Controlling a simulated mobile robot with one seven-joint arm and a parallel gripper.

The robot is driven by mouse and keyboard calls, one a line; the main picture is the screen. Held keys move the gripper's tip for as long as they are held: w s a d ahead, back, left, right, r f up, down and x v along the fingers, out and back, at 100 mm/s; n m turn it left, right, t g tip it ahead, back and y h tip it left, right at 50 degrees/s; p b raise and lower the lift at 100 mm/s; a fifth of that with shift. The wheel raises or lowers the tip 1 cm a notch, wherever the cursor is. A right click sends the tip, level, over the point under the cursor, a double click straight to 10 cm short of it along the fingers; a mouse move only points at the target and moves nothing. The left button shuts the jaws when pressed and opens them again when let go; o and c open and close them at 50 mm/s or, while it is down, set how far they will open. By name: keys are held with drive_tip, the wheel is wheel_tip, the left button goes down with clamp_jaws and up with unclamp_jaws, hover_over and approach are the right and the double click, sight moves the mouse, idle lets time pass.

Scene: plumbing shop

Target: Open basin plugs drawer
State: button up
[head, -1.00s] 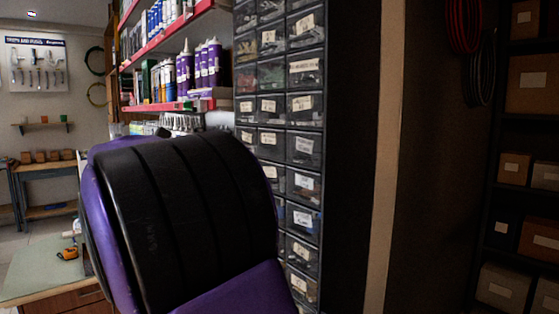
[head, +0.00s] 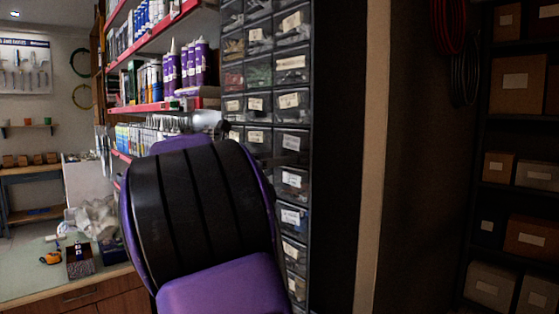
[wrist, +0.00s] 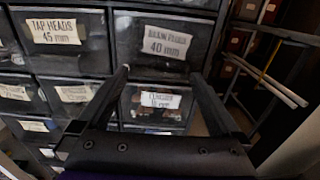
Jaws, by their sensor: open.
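The basin plugs drawer (wrist: 140,62) is the dark, clear-fronted drawer at the upper middle of the wrist view. Its pale label seems to read "BASIN PLUGS 40 mm", with the top line blurred. It looks shut. My gripper (wrist: 160,72) is open and empty, with one fingertip near each lower side of this drawer front. I cannot tell whether the fingertips touch it. In the head view my arm hides the fingers and part of the drawer cabinet (head: 292,62), and I cannot pick out the basin plugs drawer there.
A tap heads drawer (wrist: 60,45) sits to the left, and another labelled drawer (wrist: 158,102) sits below. Red-edged shelves (head: 155,108) with purple tubes stand left of the cabinet. A counter (head: 25,275) is at lower left. Shelves with cardboard boxes (head: 525,235) are at right.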

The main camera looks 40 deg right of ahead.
drive_tip(key=shift+w+d, duration=0.1)
drive_tip(key=shift+d, duration=0.7)
clamp_jaws()
